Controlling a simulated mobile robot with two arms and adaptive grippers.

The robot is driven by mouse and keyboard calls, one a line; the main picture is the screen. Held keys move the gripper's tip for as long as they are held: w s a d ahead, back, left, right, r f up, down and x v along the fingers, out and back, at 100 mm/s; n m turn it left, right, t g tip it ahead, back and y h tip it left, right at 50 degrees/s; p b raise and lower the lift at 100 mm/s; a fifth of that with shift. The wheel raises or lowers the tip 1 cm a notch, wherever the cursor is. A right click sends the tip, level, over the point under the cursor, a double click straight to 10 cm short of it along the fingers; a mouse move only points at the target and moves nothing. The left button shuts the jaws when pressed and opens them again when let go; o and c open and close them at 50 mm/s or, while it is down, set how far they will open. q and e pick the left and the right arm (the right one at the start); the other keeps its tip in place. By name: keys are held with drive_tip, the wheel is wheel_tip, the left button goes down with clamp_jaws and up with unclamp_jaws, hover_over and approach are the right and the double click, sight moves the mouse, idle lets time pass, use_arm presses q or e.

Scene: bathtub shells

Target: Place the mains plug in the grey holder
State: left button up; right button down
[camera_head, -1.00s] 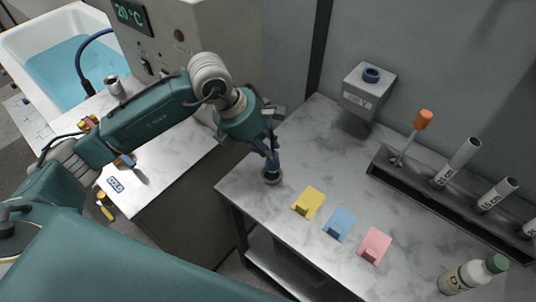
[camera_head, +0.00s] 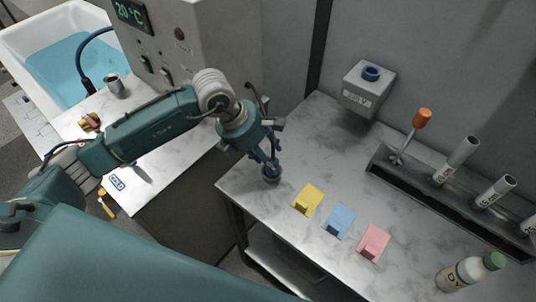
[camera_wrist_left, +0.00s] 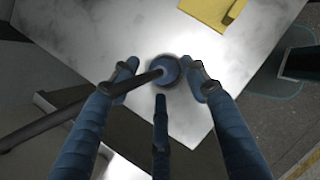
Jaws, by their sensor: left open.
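The blue mains plug (camera_wrist_left: 165,70) shows in the left wrist view, its dark cable running off to the lower left. It appears to sit in the round grey holder (camera_head: 272,175) near the table's left corner; its seating depth is hard to tell. My left gripper (camera_head: 268,160) is just above the holder. In the wrist view its blue fingers (camera_wrist_left: 162,82) are spread around the plug, with visible gaps, and look open. In the head view the fingers partly hide the plug. My right gripper is not in view.
Yellow (camera_head: 308,199), blue (camera_head: 339,221) and pink (camera_head: 373,243) holders stand right of the grey one. A wall box (camera_head: 366,90) with a blue ring, a tube rack (camera_head: 425,205) and a bottle (camera_head: 468,272) are further right. The table's middle back is clear.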

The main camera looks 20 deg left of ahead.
use_arm(q)
drive_tip(key=shift+a+r, duration=0.1)
drive_tip(key=shift+r, duration=0.15)
drive_tip(key=b+v, duration=0.3)
drive_tip(key=v, duration=0.8)
drive_tip(key=shift+s+r+b, duration=0.2)
drive_tip(key=shift+r+b, duration=0.05)
drive_tip(key=shift+b, duration=0.1)
drive_tip(key=shift+f, duration=0.1)
